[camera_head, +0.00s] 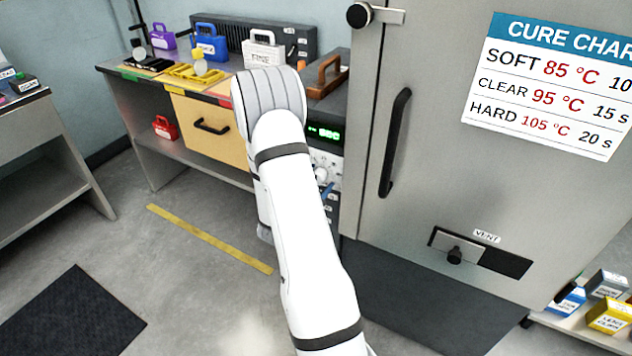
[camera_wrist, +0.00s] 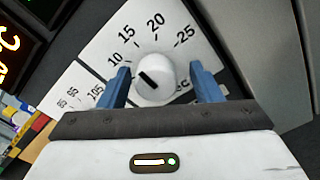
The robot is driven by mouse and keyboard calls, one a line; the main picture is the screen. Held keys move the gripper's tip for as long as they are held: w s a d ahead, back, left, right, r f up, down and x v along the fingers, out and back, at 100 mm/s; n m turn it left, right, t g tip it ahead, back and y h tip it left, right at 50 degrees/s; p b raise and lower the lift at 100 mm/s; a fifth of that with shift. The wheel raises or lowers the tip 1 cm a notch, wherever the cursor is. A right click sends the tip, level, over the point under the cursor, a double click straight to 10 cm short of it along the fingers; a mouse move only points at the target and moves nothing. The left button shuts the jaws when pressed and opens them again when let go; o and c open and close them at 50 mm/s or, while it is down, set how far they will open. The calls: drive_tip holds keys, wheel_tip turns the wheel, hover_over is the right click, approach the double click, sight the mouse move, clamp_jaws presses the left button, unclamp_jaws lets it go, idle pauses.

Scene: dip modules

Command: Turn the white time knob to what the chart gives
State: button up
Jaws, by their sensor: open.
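The white time knob (camera_wrist: 160,87) shows in the wrist view on a white dial plate (camera_wrist: 142,14) marked 10, 15, 20, 25 and a partly hidden "sec". The dark line on the knob slants up-left, roughly toward 10. My gripper (camera_wrist: 162,86) is open, with one blue finger on each side of the knob and a gap seen at least on the right. Contact on the left I cannot tell. The cure chart (camera_head: 545,90) in the head view reads soft 85 °C 10, clear 95 °C 15 s, hard 105 °C 20 s. In the head view my arm hides much of the control panel.
A second scale (camera_wrist: 77,97) with 85, 95 and 105 lies left of the time dial. The steel cabinet door with a black handle (camera_head: 395,140) stands right of the panel. A bench with a drawer (camera_head: 208,128) and colored cases is at left.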

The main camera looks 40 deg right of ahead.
drive_tip(key=shift+a, duration=0.15)
drive_tip(key=v, duration=0.7)
drive_tip(key=shift+a+b, duration=0.25)
drive_tip(key=shift+b, duration=0.05)
drive_tip(key=shift+s, duration=0.1)
